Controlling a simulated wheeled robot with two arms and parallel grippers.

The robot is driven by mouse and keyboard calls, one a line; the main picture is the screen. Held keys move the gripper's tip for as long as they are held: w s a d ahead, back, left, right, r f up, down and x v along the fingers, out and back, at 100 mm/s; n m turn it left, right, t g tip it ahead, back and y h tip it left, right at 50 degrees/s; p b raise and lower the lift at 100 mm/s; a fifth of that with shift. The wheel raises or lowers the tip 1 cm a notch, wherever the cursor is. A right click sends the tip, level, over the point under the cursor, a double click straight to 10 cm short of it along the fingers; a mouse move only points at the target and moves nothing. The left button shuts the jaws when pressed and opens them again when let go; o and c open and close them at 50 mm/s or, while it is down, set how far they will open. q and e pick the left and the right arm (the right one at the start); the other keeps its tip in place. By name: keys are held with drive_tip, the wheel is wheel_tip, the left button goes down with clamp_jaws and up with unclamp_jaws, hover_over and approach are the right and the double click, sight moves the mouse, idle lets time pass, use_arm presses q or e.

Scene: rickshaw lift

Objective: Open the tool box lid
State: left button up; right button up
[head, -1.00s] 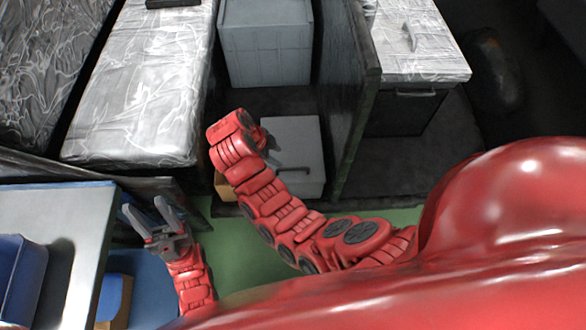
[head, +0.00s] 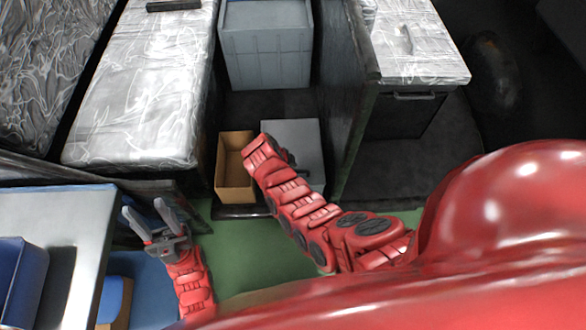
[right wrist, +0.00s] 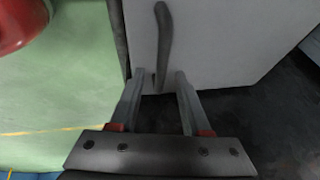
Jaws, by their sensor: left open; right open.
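The tool box (head: 296,134) is a grey box with a flat lid on the floor of the cart bay, partly hidden behind my right arm in the head view. In the right wrist view its pale lid (right wrist: 222,42) fills the upper middle, with a dark bar handle (right wrist: 163,38) on it. The lid looks shut. My right gripper (right wrist: 160,76) is open, with the handle's near end between the lines of its two fingers; I cannot tell whether they touch. My left gripper (head: 146,208) is open and empty, beside the metal table at the left.
An open cardboard box (head: 235,185) stands left of the tool box. A grey-blue bin (head: 266,45) is behind it. A dark partition (head: 350,110) rises on the right. A metal table (head: 75,225) with a blue bin (head: 22,275) is at left. Green floor (head: 245,255) lies in front.

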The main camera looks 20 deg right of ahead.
clamp_jaws()
idle(1.4)
